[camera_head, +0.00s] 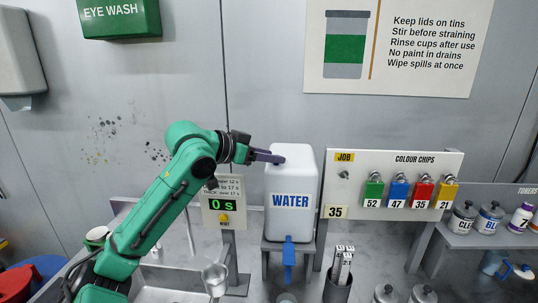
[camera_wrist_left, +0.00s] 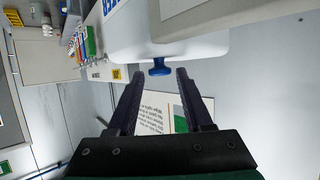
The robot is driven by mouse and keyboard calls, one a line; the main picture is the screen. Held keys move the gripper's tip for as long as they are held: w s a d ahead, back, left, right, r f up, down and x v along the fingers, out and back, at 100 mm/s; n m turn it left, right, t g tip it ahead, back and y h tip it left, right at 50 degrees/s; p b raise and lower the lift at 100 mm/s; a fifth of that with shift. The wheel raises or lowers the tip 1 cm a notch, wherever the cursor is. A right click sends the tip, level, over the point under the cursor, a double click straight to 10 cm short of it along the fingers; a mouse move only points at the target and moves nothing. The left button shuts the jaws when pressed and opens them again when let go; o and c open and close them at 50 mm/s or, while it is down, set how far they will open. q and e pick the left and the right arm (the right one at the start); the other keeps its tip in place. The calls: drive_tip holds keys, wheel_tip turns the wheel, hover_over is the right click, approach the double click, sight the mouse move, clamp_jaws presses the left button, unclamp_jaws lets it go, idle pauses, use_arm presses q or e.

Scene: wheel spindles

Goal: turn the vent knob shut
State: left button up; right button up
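The white water container (camera_head: 291,195) stands on a grey stand. Its front is labelled WATER. A blue knob (camera_wrist_left: 159,68) sticks out from the container's top face in the left wrist view. In the head view the knob is hidden or cannot be made out behind the fingers. My left gripper (camera_head: 276,159) reaches in from the left at the container's top. In the left wrist view its two fingers (camera_wrist_left: 158,75) are open, one on each side of the knob, with gaps on both sides. I cannot tell whether the tips reach past the knob. My right gripper is not in view.
A blue tap (camera_head: 289,255) sits low on the container. A timer box (camera_head: 223,205) reading 0 s is to its left. A colour chips board (camera_head: 390,190) with several coloured tags is to its right. A cup with sticks (camera_head: 338,285) stands in front.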

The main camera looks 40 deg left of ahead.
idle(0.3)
use_arm(q)
drive_tip(key=shift+s+a, duration=0.1)
drive_tip(key=shift+s, duration=0.15)
drive_tip(key=b+v, duration=0.4)
drive_tip(key=v, duration=1)
drive_tip(key=shift+r+b, duration=0.1)
drive_tip(key=shift+b, duration=0.3)
